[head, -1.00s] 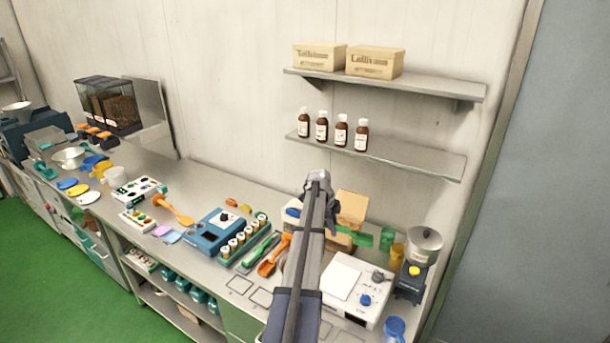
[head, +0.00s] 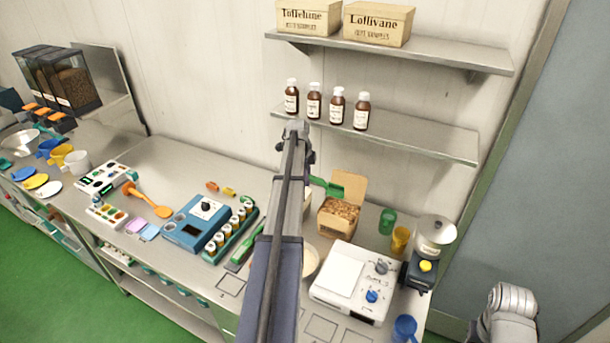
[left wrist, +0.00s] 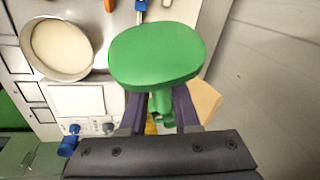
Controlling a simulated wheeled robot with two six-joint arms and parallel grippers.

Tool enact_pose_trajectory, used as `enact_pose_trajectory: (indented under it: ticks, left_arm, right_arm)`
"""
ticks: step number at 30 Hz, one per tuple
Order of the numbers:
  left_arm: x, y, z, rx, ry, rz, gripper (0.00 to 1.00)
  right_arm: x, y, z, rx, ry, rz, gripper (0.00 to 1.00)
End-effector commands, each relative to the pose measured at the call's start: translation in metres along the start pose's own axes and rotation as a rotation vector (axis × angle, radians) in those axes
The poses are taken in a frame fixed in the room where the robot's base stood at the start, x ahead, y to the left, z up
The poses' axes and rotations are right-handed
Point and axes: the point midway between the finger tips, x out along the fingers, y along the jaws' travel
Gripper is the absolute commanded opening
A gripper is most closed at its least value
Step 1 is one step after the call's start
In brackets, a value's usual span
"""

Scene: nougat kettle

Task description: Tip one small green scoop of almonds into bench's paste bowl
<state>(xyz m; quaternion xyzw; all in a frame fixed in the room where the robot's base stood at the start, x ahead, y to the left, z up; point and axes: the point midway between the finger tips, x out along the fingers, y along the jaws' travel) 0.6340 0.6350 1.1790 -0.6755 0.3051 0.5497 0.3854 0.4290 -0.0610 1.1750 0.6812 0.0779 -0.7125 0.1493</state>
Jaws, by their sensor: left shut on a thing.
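My left gripper (head: 298,135) is shut on the green scoop (head: 325,186), whose visible part sticks out right of my arm, above the almond box, in the head view. In the left wrist view the scoop (left wrist: 155,55) is a plain green oval beyond the fingers; its contents cannot be seen. The paste bowl (left wrist: 86,70) holds pale cream paste, left of the scoop there. In the head view the bowl (head: 313,262) is mostly hidden behind my left arm. The open cardboard box (head: 337,225) holds brown almonds. Of my right arm only a grey link shows, lower right.
A white scale (head: 345,285) stands right of the bowl. A green cup (head: 387,220), a yellow cup (head: 400,238), a grinder (head: 425,262) and a blue cup (head: 404,328) stand further right. A shelf (head: 440,140) with brown bottles hangs above the bench.

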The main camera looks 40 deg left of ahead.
Motion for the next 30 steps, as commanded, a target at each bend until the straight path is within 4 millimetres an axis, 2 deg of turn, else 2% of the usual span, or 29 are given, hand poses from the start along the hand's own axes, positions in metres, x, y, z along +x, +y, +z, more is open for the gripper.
enact_pose_trajectory:
  ticks: [11,19,25,30]
  left_arm:
    - [0.014,0.000,-0.031,0.057,-0.285,0.022,0.00]
    - [0.025,-0.001,-0.052,0.096,-0.503,0.040,0.00]
    - [0.041,0.004,-0.047,0.091,-0.506,0.041,0.00]
    - [0.055,0.006,-0.051,0.092,-0.504,0.041,0.00]
  right_arm:
    - [0.013,-0.001,-0.001,0.001,0.001,0.000,0.50]
    - [0.035,-0.003,-0.003,0.003,0.002,0.000,0.50]
    - [0.052,-0.005,-0.004,0.004,0.002,0.000,0.50]
    - [0.066,-0.006,-0.005,0.005,0.003,0.000,0.50]
